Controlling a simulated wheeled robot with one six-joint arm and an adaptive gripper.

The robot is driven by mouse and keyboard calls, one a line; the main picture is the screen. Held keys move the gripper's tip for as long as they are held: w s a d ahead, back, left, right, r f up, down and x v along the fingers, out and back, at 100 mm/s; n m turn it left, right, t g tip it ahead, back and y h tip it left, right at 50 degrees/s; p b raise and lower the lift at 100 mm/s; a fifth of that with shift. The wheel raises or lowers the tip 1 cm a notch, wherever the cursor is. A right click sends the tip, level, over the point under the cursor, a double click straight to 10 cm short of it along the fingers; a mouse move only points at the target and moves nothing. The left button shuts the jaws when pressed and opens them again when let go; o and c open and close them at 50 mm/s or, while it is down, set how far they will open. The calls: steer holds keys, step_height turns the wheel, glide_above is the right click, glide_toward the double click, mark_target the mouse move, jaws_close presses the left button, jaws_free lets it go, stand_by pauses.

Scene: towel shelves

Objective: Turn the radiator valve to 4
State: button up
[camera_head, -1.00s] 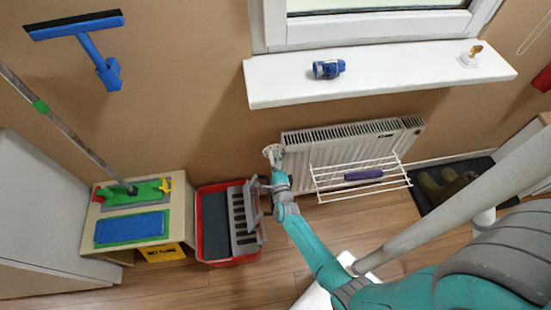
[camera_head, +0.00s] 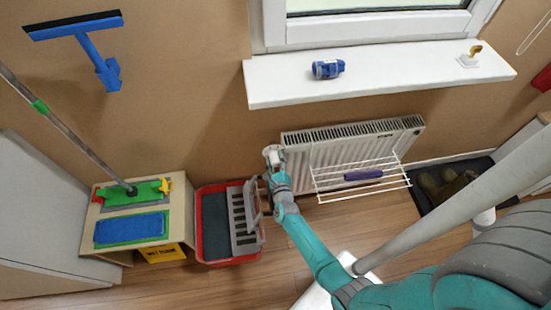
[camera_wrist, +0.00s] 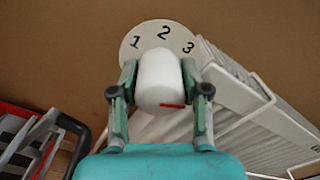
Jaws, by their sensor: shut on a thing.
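The radiator valve has a white knob (camera_wrist: 160,78) in front of a round pale dial plate (camera_wrist: 138,31). The numbers 1, 2 and 3 show along the top of the dial; its lower part is hidden behind the knob and my gripper. A red mark (camera_wrist: 172,105) shows low on the knob, right of its middle. I cannot see a 4. My gripper (camera_wrist: 159,72) is shut on the knob, one finger on each side. In the head view, the valve (camera_head: 271,150) is at the radiator's left end, with my gripper (camera_head: 275,165) at it.
The white radiator (camera_head: 345,143) with a wire drying rack (camera_head: 335,193) is right of the valve. A red bucket (camera_head: 232,262) with a grey wringer (camera_head: 243,225) stands close below left. The window sill (camera_head: 400,80) overhangs above. Bare wall lies left of the valve.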

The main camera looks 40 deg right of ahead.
steer(key=shift+m, duration=0.4)
steer(key=o, duration=1.2)
steer(key=shift+c, duration=0.2)
steer(key=shift+s, duration=0.1)
steer(key=v, duration=1.1)
steer(key=shift+s+a, duration=0.2)
steer(key=shift+s, duration=0.1)
